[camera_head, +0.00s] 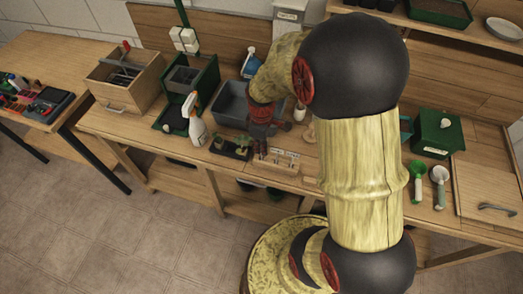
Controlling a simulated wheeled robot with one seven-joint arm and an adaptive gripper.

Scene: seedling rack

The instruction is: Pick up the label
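A small pale wooden holder (272,164) stands near the front edge of the workbench, with small white pieces on it that look like labels (285,153). They are too small to make out singly. My gripper (262,146) is dark, points down and is just above or behind the holder's left part. Its fingers are small and dark here, so I cannot tell whether they are open or shut, or whether they touch anything. My arm hides the bench to the right of the holder.
A black tray with seedlings (230,149) is just left of the holder.

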